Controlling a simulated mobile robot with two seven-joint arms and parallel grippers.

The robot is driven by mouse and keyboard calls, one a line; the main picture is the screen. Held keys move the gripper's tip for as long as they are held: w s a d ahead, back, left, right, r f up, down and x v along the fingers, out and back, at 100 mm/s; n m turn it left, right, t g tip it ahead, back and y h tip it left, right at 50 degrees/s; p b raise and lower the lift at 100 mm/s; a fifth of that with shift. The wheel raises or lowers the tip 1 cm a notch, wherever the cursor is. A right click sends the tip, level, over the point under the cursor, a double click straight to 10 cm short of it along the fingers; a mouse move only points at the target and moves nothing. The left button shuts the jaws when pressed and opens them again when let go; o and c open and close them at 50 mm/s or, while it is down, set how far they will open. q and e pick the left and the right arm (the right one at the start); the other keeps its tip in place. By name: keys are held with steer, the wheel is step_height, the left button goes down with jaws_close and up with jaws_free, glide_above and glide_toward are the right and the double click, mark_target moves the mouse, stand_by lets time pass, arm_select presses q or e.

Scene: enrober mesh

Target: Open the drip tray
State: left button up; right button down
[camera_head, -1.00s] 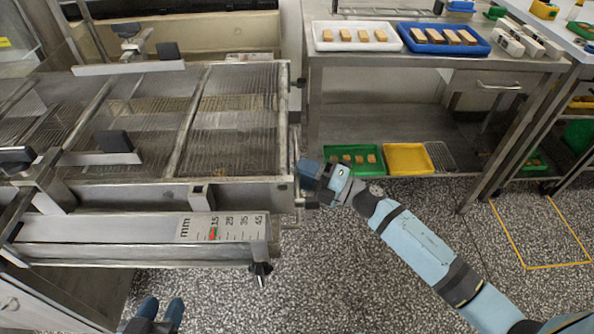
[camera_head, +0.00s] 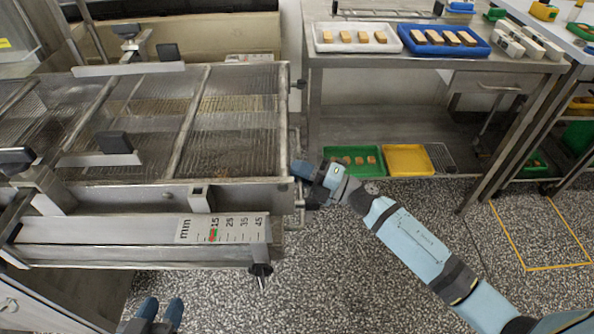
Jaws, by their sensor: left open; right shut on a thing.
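The enrober (camera_head: 110,190) fills the left side of the view, with a wire mesh (camera_head: 235,140) on top. The drip tray cannot be clearly told apart beneath the mesh. My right gripper (camera_head: 303,172) is at the machine's right end, beside the mesh's near right corner. It is shut on what seems to be the drip tray's handle, mostly hidden by the fingers. My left gripper (camera_head: 160,312) is low at the bottom edge, its two blue fingertips apart and empty, in front of the machine and clear of it.
A scale plate (camera_head: 225,228) and a black knob (camera_head: 261,269) are on the machine's near side. A steel table (camera_head: 400,66) with a white tray (camera_head: 322,46) and a blue tray (camera_head: 410,46) stands behind. The speckled floor (camera_head: 350,280) at the right is open.

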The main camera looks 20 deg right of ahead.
arm_select(q)
steer(key=shift+s+a+f, duration=0.1)
steer(key=shift+f, duration=0.05)
arm_select(e)
steer(key=s+d, duration=0.3)
steer(key=d, duration=0.7)
steer(key=s+d, duration=0.3)
steer(key=d, duration=0.8)
steer(key=s+d, duration=0.3)
steer(key=d, duration=0.8)
steer(key=shift+s+d, duration=0.2)
steer(key=c, duration=1.2)
jaws_free()
arm_select(q)
steer(key=shift+s+a+f+g+y+p, duration=0.25)
steer(key=shift+s+a+f+g+p, duration=0.1)
steer(key=shift+f, duration=0.2)
steer(key=shift+s+a+f+g+y+p, duration=0.25)
steer(key=shift+f+g+p, duration=0.1)
steer(key=shift+f, duration=0.2)
arm_select(e)
steer(key=v, duration=1.3)
steer(key=shift+s+d+f, duration=0.1)
steer(key=shift+s+d, duration=0.15)
